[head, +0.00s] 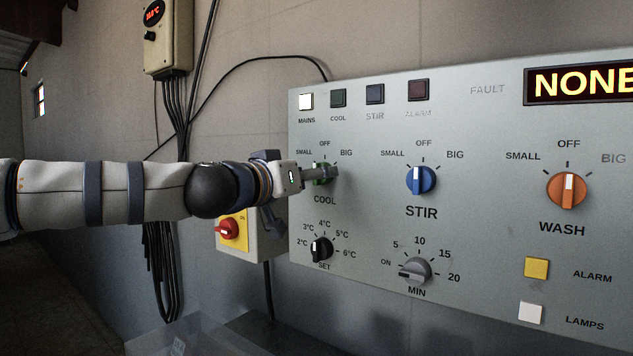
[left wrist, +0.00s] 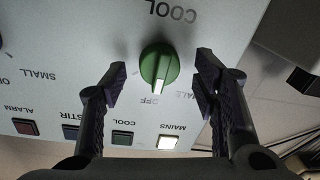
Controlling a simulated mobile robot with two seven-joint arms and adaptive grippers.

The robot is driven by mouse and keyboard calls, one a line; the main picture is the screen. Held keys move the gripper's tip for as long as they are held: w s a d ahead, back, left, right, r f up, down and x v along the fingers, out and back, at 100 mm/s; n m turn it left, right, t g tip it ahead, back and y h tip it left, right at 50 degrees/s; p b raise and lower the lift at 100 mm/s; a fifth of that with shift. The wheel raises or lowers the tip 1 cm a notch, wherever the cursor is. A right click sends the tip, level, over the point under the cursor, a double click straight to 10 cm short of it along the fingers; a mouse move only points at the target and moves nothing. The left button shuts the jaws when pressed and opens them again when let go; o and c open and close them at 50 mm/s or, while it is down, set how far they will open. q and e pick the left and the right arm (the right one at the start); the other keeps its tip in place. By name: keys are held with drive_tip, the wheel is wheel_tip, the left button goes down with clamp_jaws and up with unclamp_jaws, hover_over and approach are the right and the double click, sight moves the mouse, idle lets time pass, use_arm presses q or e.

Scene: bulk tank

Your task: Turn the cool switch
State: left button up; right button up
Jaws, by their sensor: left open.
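The green cool switch (left wrist: 158,64) is a round knob on the grey panel. In the left wrist view its white mark points at the OFF label. In the head view the switch (head: 321,181) is mostly hidden behind my left gripper (head: 318,173). My left gripper (left wrist: 161,72) is open, with one finger on each side of the knob. Gaps show between the knob and both fingers, and how deep the fingertips reach is hard to tell. My right gripper is in neither view.
The blue stir switch (head: 421,180) and orange wash switch (head: 568,190) are right of the cool switch. The black set dial (head: 321,249) and grey minute dial (head: 415,270) lie below. A red rotary switch (head: 228,229) on a yellow plate is at lower left. The mains lamp (head: 306,101) is lit.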

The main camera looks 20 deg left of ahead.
use_arm(q)
drive_tip(key=shift+w+d+r, duration=0.1)
drive_tip(key=shift+w+d, duration=0.15)
drive_tip(key=shift+w, duration=0.45)
drive_tip(key=c, duration=1.2)
drive_tip(key=shift+o, duration=0.2)
drive_tip(key=shift+r, duration=0.1)
drive_tip(key=m+p, duration=0.3)
drive_tip(key=m, duration=0.7)
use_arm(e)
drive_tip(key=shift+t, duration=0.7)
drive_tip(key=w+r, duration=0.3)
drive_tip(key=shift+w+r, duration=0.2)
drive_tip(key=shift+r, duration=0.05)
use_arm(q)
drive_tip(key=shift+f, duration=0.2)
